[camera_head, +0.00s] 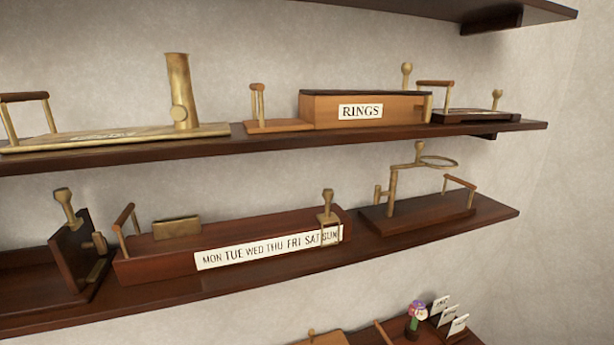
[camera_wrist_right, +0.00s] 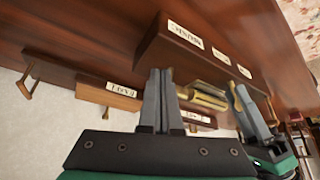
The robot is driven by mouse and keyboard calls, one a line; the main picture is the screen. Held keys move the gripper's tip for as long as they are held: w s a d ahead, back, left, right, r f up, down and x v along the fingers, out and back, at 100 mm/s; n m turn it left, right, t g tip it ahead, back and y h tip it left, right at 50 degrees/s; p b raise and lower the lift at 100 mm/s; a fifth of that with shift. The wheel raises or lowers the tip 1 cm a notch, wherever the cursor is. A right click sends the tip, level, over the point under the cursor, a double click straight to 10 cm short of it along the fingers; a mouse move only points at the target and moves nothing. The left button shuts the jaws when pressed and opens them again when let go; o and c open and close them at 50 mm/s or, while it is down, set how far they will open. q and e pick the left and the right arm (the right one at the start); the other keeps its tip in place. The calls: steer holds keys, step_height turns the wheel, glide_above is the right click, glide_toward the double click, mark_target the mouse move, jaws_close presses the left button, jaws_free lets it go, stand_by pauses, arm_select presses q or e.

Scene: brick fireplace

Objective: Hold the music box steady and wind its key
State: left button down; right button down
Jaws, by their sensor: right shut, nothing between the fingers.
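I cannot pick out the music box or its key for certain in either view. In the right wrist view my right gripper (camera_wrist_right: 159,72) is shut, its two grey fingers together with nothing between them. A second grey-fingered gripper with a green and black body, apparently my left gripper (camera_wrist_right: 239,90), shows at the right of that view; its jaw opening cannot be made out. A brass object (camera_wrist_right: 205,97) lies between the two grippers in the picture, partly hidden behind the right fingers; I cannot tell what it is. Neither gripper shows in the head view.
Wall shelves (camera_head: 400,242) carry a RINGS box (camera_head: 320,108), a weekday-lettered box (camera_head: 175,262), a brass cylinder (camera_head: 180,85) and a ring stand (camera_head: 393,195). Flowers (camera_head: 416,312) and cards (camera_head: 448,313) stand lower right. A labelled dark wooden box (camera_wrist_right: 165,45) lies beyond my right fingers.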

steer(key=shift+w+a, duration=0.1)
steer(key=shift+a, duration=0.15)
steer(key=shift+s+a, duration=0.15)
steer(key=shift+s, duration=0.2)
stand_by(0.6)
steer(key=shift+s+a, duration=0.3)
steer(key=shift+s, duration=0.15)
steer(key=shift+s+a, duration=0.35)
steer(key=shift+a, duration=0.1)
steer(key=shift+s+a, duration=0.1)
steer(key=shift+a, duration=0.1)
steer(key=shift+s+d, duration=0.1)
steer(key=shift+s, duration=0.05)
step_height(320, 180, up, 6)
steer(key=shift+s, duration=0.2)
stand_by(0.6)
steer(key=shift+d, duration=0.1)
